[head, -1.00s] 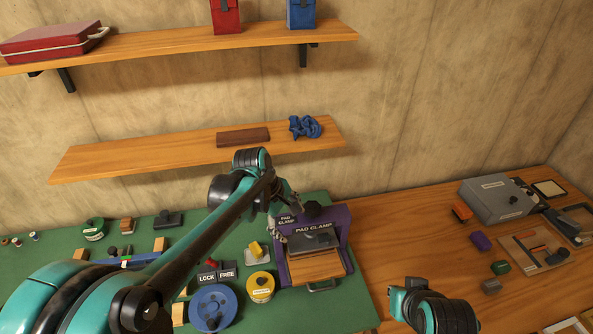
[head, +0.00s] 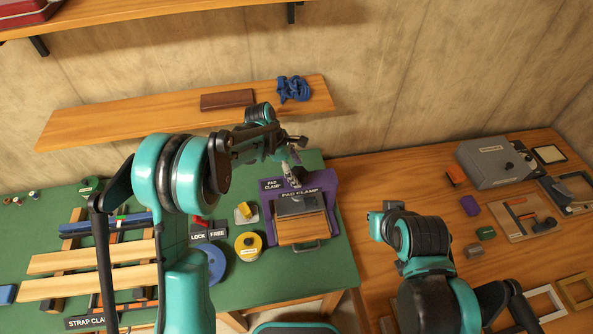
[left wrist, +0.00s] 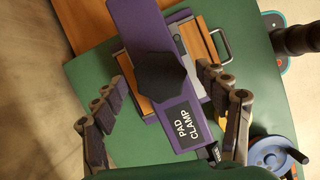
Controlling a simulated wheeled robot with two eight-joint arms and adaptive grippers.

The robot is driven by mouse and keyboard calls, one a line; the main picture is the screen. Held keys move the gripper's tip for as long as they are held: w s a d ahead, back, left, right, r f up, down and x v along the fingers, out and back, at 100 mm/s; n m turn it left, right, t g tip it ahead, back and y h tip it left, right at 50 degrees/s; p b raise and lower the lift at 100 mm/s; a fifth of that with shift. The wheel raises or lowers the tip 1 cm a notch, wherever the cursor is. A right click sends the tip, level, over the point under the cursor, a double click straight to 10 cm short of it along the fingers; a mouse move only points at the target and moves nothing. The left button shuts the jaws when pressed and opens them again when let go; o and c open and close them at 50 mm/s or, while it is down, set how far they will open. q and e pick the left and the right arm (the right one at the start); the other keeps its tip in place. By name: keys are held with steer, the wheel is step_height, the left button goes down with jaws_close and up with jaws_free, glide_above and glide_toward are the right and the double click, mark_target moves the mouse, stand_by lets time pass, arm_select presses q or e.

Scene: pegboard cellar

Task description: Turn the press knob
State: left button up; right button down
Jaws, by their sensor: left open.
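The purple pad clamp (head: 331,222) stands on the green mat, with a wooden block and grey pad in its front. In the head view my left gripper and arm partly cover the knob area. My left gripper (head: 290,168) is over the clamp. It is open, and in the left wrist view its fingers (left wrist: 166,108) are spread on either side of the clamp top, with nothing between them gripped. My right arm shows at lower right, but I see no right fingers.
A yellow tape roll (head: 248,246), a blue wheel (left wrist: 271,154) and LOCK/FREE labels (head: 208,235) lie left of the clamp. A shelf (head: 150,124) runs behind and above. A grey box (head: 488,163) stands on the wooden bench at right, with bare wood near the clamp.

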arm_select(q)
steer(key=shift+f, duration=0.2)
steer(key=c, duration=1.2)
steer(key=shift+o, duration=0.2)
